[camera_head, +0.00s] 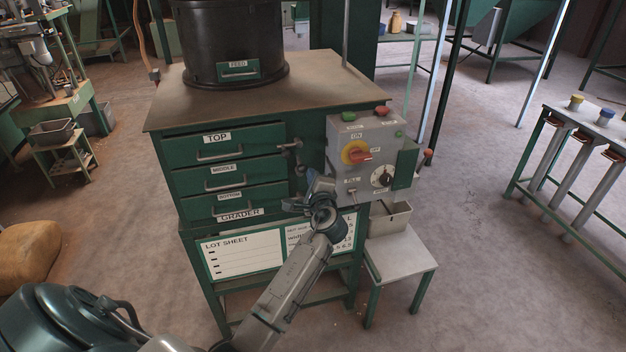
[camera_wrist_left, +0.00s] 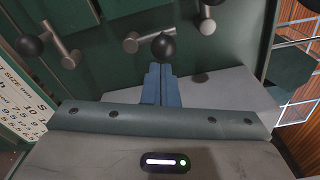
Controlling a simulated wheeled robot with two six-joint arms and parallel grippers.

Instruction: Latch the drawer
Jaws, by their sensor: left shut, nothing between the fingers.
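The green grader cabinet has three drawers: the top drawer (camera_head: 225,144), the middle drawer (camera_head: 230,174) and the bottom drawer (camera_head: 236,201). A latch handle (camera_head: 290,147) shows right of the top drawer; lower latches are partly hidden by my arm. My left gripper (camera_head: 316,183) is in front of the cabinet, right of the bottom drawer. In the left wrist view its blue fingers (camera_wrist_left: 161,72) are shut and empty, just below a black latch knob (camera_wrist_left: 163,46); contact is unclear. Another black knob (camera_wrist_left: 30,46) is at left.
A grey control box (camera_head: 345,137) with a red-yellow switch (camera_head: 357,152) sticks out right of the latches, close to my gripper. Below it a bin (camera_head: 390,219) stands on a small table (camera_head: 404,256). A lot sheet (camera_head: 240,259) hangs below the drawers.

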